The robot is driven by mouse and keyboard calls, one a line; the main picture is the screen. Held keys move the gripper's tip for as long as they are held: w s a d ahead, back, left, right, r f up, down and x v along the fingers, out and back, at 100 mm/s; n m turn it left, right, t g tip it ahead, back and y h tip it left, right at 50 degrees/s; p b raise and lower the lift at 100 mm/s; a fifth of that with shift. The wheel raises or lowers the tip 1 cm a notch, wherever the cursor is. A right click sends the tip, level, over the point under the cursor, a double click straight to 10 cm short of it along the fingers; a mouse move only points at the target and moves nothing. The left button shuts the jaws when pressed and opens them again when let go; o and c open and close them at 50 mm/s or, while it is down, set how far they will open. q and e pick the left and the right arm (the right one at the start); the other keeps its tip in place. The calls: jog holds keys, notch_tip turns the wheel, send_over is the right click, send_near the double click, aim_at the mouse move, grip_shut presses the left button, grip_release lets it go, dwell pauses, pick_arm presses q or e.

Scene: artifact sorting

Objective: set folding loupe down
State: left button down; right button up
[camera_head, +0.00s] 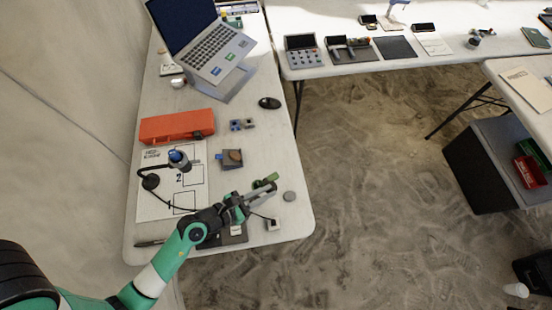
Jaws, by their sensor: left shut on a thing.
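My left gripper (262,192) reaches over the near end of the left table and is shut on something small. The folding loupe cannot be made out clearly; the fingers mostly cover what they hold. A small dark green piece (267,180) shows right at the fingertips. Whether it is part of the held thing or lies on the table is unclear. A dark pad (238,236) lies partly under the gripper's wrist. My right gripper is not in view.
Farther back are a dark square box (231,159), a lamp (179,158) on a printed sheet (157,206), an orange case (176,126) and a laptop (207,50). The table's right edge is close.

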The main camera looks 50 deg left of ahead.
pick_arm(q)
jog(key=w+a+f+b, duration=0.2)
jog(key=w+f+b, duration=0.1)
jog(key=w+a+f+b, duration=0.6)
jog(key=w, duration=0.1)
jog(key=shift+w, duration=0.1)
jog(key=shift+w+a, duration=0.1)
jog(key=shift+w, duration=0.05)
jog(key=f+b, duration=0.2)
jog(key=f, duration=0.1)
jog(key=f+b, duration=0.1)
jog(key=shift+w+a+f, duration=0.15)
jog(key=shift+w+a, duration=0.1)
jog(key=shift+r, duration=0.2)
jog(key=c, duration=1.3)
grip_release()
jog(key=shift+f, duration=0.15)
jog(key=o, duration=0.4)
jog(key=shift+o, duration=0.2)
